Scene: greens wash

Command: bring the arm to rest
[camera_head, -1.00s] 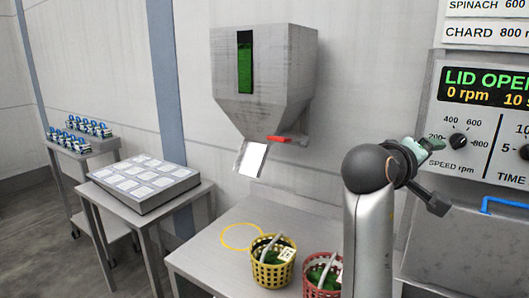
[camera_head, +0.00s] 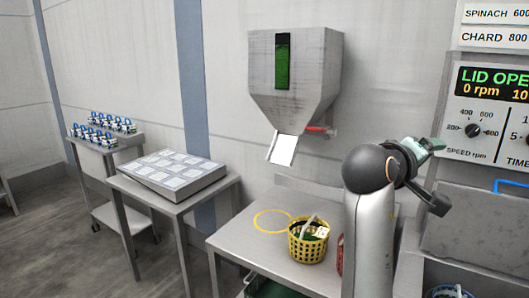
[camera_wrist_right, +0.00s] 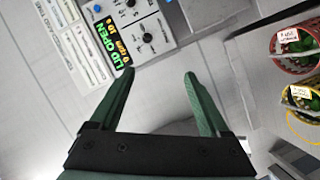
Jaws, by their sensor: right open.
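My right arm rises from the bottom of the head view, bent at a dark round joint. Its right gripper (camera_head: 428,147) is seen small and from the side, in front of the wall near the control panel. In the right wrist view the right gripper's two green fingers (camera_wrist_right: 160,88) stand wide apart with nothing between them. The gripper is raised clear of the table and touches nothing that I can see. My left gripper is not in view.
A yellow basket (camera_head: 308,246) of greens stands on the steel table (camera_head: 240,240) beside a yellow ring mark (camera_head: 272,221). A red basket (camera_head: 340,256) is mostly hidden behind my arm. A hopper (camera_head: 293,75) hangs above. The control panel (camera_head: 490,115) reads LID OPEN.

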